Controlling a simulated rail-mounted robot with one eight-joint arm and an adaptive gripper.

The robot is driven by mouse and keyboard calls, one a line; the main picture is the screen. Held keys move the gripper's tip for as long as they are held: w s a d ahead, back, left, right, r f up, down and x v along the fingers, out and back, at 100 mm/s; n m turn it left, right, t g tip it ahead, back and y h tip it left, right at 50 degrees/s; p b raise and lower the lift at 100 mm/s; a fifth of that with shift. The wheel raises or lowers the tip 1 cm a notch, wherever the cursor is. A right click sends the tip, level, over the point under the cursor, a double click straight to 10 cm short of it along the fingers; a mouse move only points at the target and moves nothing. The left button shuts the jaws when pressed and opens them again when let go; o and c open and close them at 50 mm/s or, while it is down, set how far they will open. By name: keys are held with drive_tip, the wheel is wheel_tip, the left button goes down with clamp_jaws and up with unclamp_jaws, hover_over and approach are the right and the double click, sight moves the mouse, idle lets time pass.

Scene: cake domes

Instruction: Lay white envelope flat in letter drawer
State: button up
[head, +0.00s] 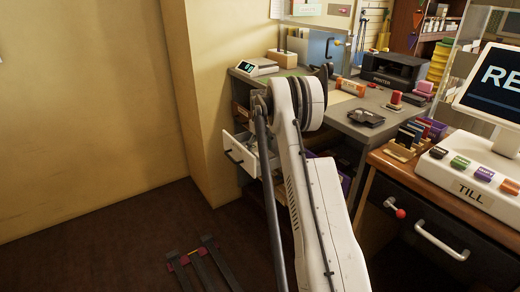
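A pulled-out drawer (238,156) with a pale front and a dark handle juts from the left end of the grey desk, left of my arm. No label on it can be read, and my arm hides part of it. Its inside is mostly hidden, so I cannot tell what lies in it. I cannot make out the white envelope anywhere in the head view. My arm rises through the middle of the view and bends over near the desk. My gripper is hidden behind the arm.
The grey desk (345,118) bears a scale (257,67), a dark printer (396,71) and stamps. At the right, a wooden counter (392,162) holds a till and has a dark drawer with a metal handle (441,243). The floor at left is mostly clear.

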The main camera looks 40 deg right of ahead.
sight(259, 151)
wheel_tip(259, 151, up, 12)
idle(0.7)
idle(0.4)
drive_tip(key=s+a+r+t+p, duration=0.1)
drive_tip(key=s+a+r, duration=0.1)
drive_tip(key=a+r, duration=0.55)
drive_tip(key=s+a+r+t+p, duration=0.1)
drive_tip(key=s+a+r, duration=0.1)
drive_tip(key=a+r, duration=0.5)
drive_tip(key=s+a+r+t+h+p, duration=0.1)
drive_tip(key=s+a+r, duration=0.25)
drive_tip(key=a, duration=0.35)
drive_tip(key=s+a+r, duration=0.3)
drive_tip(key=s+a, duration=0.2)
drive_tip(key=a, duration=0.2)
drive_tip(key=s+a+f+t+p, duration=0.1)
drive_tip(key=s+a+f+t, duration=0.1)
drive_tip(key=s+a, duration=0.7)
drive_tip(key=s+a+f+n+t+y+p, duration=0.1)
drive_tip(key=s+a, duration=0.7)
drive_tip(key=s, duration=0.9)
wheel_tip(259, 151, down, 3)
drive_tip(key=shift+a+r+t+p, duration=0.2)
drive_tip(key=shift+a+t+p, duration=0.2)
drive_tip(key=shift+t, duration=0.2)
